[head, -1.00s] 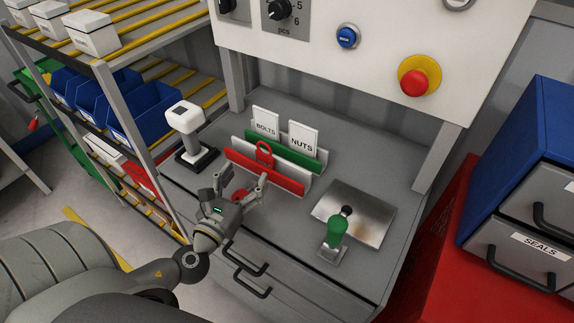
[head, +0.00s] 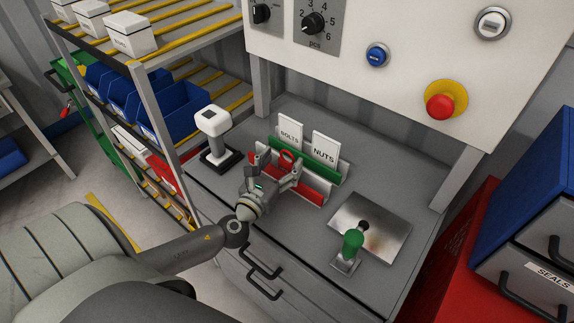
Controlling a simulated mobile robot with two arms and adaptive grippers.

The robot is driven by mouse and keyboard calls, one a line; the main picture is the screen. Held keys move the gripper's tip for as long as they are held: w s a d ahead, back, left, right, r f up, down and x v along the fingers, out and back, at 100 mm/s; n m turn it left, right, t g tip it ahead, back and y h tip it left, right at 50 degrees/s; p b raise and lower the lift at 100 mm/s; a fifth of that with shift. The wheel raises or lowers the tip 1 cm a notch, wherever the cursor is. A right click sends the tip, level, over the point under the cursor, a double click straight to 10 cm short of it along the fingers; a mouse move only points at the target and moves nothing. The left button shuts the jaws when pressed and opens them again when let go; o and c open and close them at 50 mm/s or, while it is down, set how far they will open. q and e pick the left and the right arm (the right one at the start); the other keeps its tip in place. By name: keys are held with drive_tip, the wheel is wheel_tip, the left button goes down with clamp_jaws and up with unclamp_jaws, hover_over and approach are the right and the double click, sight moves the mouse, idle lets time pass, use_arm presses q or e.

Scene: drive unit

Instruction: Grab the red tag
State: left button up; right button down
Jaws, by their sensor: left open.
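The red tag (head: 288,157) shows as a red ring-shaped top standing up at the red front strip of a small rack (head: 331,174) on the grey worktop. Its lower part is hidden by my gripper and the strip. My left gripper (head: 275,168) is open in front of the rack, its fingers pointing toward it. One finger is left of the ring and the other overlaps the red strip just below it. I cannot tell whether a finger touches the rack or the tag. My right gripper is not in view.
White BOLTS (head: 290,131) and NUTS (head: 325,149) cards stand behind in the rack's green row. A white-headed device (head: 214,125) stands left. A green-handled lever (head: 352,243) and a metal plate (head: 381,222) lie right. The control panel (head: 400,45) hangs above.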

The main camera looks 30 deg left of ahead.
use_arm(q)
drive_tip(key=shift+w+a, duration=0.1)
drive_tip(key=shift+w, duration=1.25)
drive_tip(key=c, duration=0.8)
drive_tip(key=shift+r, duration=0.1)
